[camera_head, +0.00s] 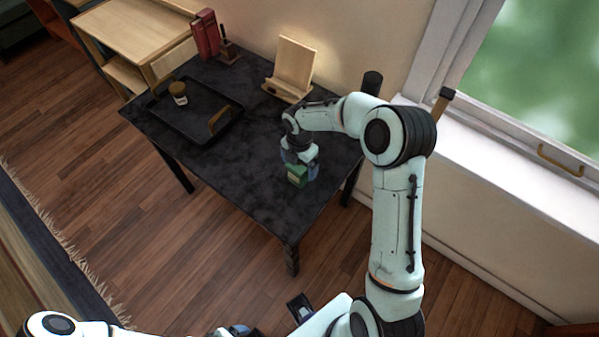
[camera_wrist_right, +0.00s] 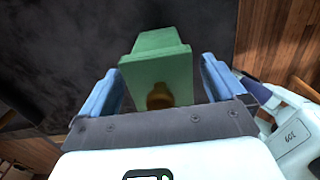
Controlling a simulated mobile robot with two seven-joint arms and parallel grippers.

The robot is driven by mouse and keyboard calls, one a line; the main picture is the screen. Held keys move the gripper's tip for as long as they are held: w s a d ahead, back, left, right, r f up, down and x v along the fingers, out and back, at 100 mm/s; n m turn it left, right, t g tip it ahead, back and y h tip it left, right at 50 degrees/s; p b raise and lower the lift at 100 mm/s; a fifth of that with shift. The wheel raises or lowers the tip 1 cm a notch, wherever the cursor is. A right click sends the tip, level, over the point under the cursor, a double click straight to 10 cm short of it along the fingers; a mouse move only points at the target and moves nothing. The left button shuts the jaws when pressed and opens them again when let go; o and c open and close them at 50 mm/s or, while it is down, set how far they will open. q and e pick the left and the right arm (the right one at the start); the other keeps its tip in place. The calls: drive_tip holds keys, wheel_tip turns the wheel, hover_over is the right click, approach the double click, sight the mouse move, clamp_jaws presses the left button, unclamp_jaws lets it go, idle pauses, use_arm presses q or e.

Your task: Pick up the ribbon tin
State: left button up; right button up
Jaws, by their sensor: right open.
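A green box-shaped object (camera_head: 297,175), which looks like the ribbon tin, stands on the dark table near its front right corner. In the right wrist view the green tin (camera_wrist_right: 158,62) sits between the two blue fingers, with a small brown-gold piece on its near face. My right gripper (camera_wrist_right: 160,88) is open around it, with a gap visible on each side. In the head view my right gripper (camera_head: 299,168) reaches down at the tin and partly hides it. My left arm shows only at the bottom edge; its jaws cannot be made out.
A black tray (camera_head: 190,132) with a brown-lidded jar (camera_head: 179,93) lies on the left of the table (camera_head: 232,185). A wooden stand (camera_head: 292,68), red books (camera_head: 205,35) and a dark cylinder (camera_head: 372,82) are at the back. The table's front middle is clear.

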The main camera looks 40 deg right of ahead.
drive_tip(key=c, duration=1.4)
